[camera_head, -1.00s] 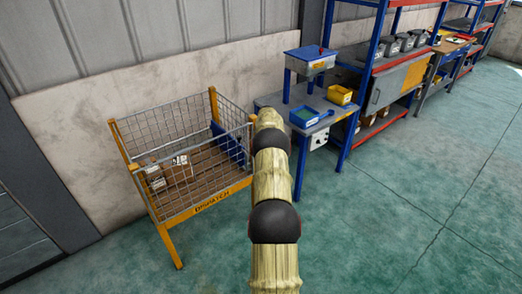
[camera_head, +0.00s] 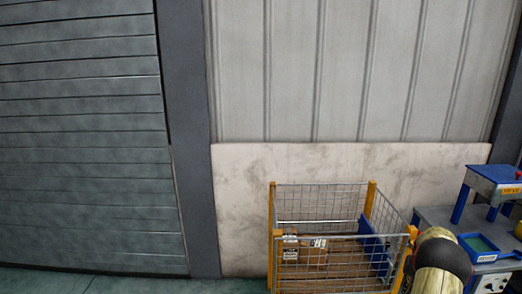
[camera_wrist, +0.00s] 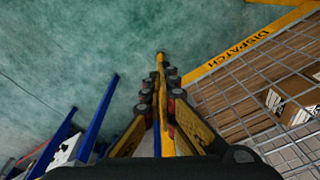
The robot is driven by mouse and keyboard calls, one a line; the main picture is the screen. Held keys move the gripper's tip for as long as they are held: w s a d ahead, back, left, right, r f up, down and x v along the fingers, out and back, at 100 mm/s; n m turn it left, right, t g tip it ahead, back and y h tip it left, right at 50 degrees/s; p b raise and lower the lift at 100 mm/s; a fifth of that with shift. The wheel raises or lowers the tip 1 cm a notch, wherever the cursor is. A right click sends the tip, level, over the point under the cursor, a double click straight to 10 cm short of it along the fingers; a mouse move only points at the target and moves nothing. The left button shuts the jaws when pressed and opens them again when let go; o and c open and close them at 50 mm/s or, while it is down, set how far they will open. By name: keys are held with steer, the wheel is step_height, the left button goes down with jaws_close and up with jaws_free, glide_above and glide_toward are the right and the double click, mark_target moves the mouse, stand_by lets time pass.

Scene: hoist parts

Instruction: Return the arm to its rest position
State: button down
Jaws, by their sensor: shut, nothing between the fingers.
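My gripper (camera_wrist: 160,95) is in the wrist view, its fingers together and empty, pointing down towards the green floor. It is beside the wire-mesh crate marked DISPATCH (camera_wrist: 222,62), close to a yellow corner post. In the head view, my arm (camera_head: 440,262) shows only at the lower right, in front of the crate's right side and the workbench. The gripper itself is hidden there. The crate (camera_head: 272,235) stands against the wall, with cardboard boxes (camera_head: 290,246) and a blue item (camera_head: 374,240) inside.
A workbench (camera_head: 435,215) with a blue tray (camera_head: 480,247) and a raised blue-edged stand (camera_head: 495,174) is right of the crate. Blue bench legs (camera_wrist: 95,118) are left of the gripper in the wrist view. A grey shutter door (camera_head: 85,140) fills the left. Open floor (camera_wrist: 75,45) shows in the wrist view.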

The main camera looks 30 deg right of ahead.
steer(key=w+a+r+n, duration=0.1)
steer(key=a+r, duration=0.6)
steer(key=a, duration=0.4)
steer(key=w+a+r+n, duration=0.1)
steer(key=w+a+r, duration=0.1)
steer(key=a+r, duration=0.6)
steer(key=w+a+r+n, duration=0.1)
steer(key=a+r, duration=0.4)
steer(key=a, duration=0.8)
steer(key=s+a+r+n+t, duration=0.1)
steer(key=s+a+r+n, duration=0.2)
steer(key=a, duration=0.9)
steer(key=s+a+r+n+t, duration=0.2)
steer(key=s+a+r, duration=0.3)
steer(key=a, duration=0.7)
steer(key=s+a+r+n+t+y, duration=0.1)
steer(key=s+a+r+n, duration=0.3)
steer(key=a, duration=0.9)
step_height(320, 180, up, 3)
steer(key=shift+s+r+t, duration=0.2)
steer(key=shift+s+t, duration=0.1)
steer(key=shift+s, duration=0.2)
